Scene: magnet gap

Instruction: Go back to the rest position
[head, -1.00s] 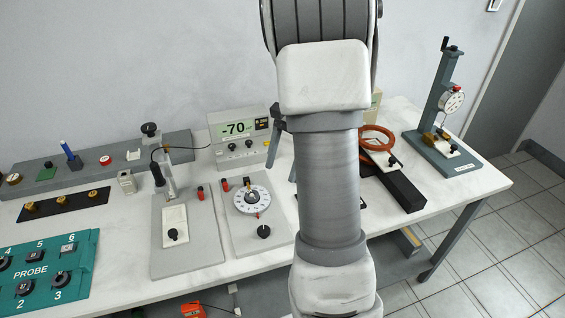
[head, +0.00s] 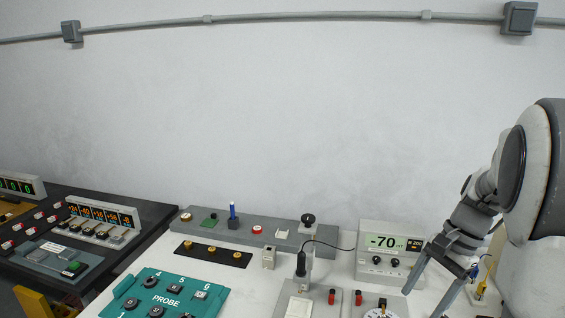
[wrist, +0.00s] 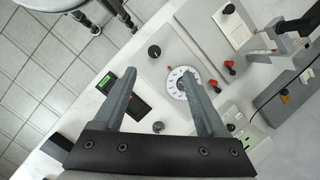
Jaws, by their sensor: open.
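My gripper (head: 436,284) is at the lower right of the head view, with its two grey fingers apart and nothing between them. It hangs in front of the meter box (head: 390,248), whose display reads -70. In the wrist view my gripper (wrist: 160,95) shows both fingers spread above the bench. The white round dial (wrist: 182,83) on its grey plate shows between and beyond the fingers. The fingers appear apart from the dial. My arm covers the right part of the bench in the head view.
A grey rail (head: 262,235) with small parts runs along the wall. A dark console (head: 80,235) stands at far left. In the wrist view a stool (wrist: 92,22) stands on the tiled floor beyond the bench edge.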

